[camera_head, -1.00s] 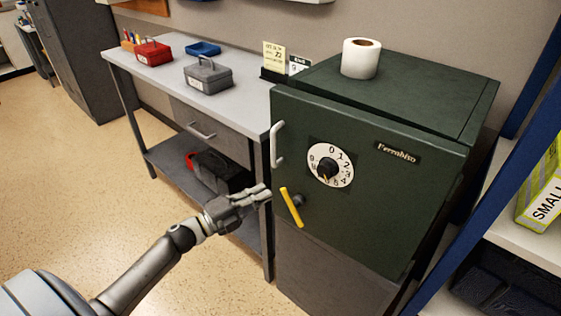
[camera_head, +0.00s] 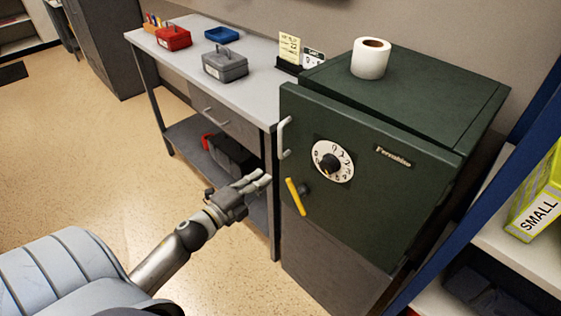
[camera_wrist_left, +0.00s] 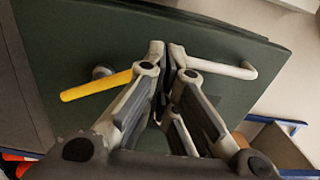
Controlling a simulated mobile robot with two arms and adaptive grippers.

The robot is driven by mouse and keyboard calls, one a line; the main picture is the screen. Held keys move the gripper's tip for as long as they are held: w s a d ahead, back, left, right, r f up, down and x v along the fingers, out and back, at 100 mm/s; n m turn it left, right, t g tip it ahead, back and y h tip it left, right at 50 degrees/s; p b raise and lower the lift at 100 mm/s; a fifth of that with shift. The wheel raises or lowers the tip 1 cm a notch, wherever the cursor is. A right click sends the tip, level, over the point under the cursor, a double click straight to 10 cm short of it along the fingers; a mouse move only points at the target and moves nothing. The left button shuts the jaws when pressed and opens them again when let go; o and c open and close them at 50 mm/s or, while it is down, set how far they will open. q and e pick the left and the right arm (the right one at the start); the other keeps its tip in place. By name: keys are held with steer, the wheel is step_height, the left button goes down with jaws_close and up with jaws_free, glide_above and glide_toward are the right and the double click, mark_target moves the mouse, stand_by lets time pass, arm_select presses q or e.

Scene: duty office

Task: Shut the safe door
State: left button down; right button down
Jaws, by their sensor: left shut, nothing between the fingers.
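The dark green safe (camera_head: 435,85) stands at the right. Its door (camera_head: 400,205) faces me with a round white dial (camera_head: 333,161), a pale pull handle (camera_head: 284,138) and a yellow lever (camera_head: 296,197). A narrow dark gap shows along the door's top edge; I cannot tell whether the door is fully closed. My left gripper (camera_head: 262,180) is shut and empty, just left of the door's handle-side edge. In the left wrist view its fingertips (camera_wrist_left: 168,55) lie between the yellow lever (camera_wrist_left: 95,86) and the pale handle (camera_wrist_left: 222,66); contact is unclear. My right gripper is out of view.
A grey workbench (camera_head: 185,62) left of the safe carries a red box (camera_head: 173,38), a grey box (camera_head: 225,66) and a blue tray (camera_head: 221,34). A paper roll (camera_head: 370,60) stands on the safe. Blue-framed shelving (camera_head: 450,230) is close on the right. Floor at left is clear.

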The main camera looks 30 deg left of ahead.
mark_target(286, 158)
arm_select(q)
steer(key=w, duration=0.5)
steer(key=w+d+p, duration=0.1)
steer(key=w, duration=0.2)
steer(key=shift+w+d, duration=0.1)
steer(key=shift+w, duration=0.05)
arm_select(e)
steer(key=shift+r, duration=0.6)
